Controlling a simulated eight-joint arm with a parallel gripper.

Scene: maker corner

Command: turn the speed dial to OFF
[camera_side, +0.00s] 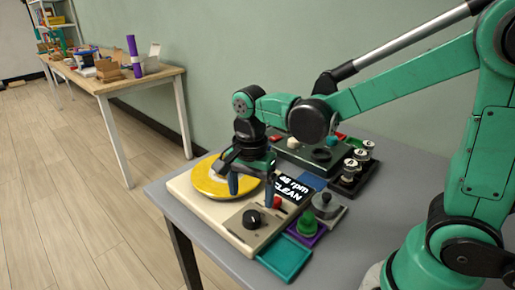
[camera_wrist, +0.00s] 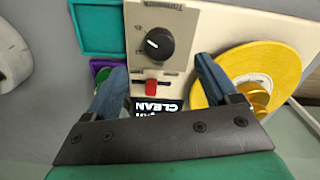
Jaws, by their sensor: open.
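The speed dial (camera_side: 252,219) is a round black knob on a grey panel at the front of a cream turntable unit (camera_side: 190,189). In the wrist view the dial (camera_wrist: 157,44) shows whole, with a short white pointer mark towards the upper left; the small markings around it are too small to read. A black display (camera_side: 290,190) reads "48 rpm CLEAN". My gripper (camera_side: 251,188) is open and empty above the unit, behind the dial and apart from it. In the wrist view my fingers (camera_wrist: 160,70) are spread, with the dial beyond the gap between them.
A red switch (camera_wrist: 151,87) stands close to the dial. A yellow disc (camera_wrist: 262,64) lies beside my finger. A teal tray (camera_side: 285,258), a purple tray with a green knobbed piece (camera_side: 307,225), and a grey knobbed block (camera_side: 326,205) stand to the right.

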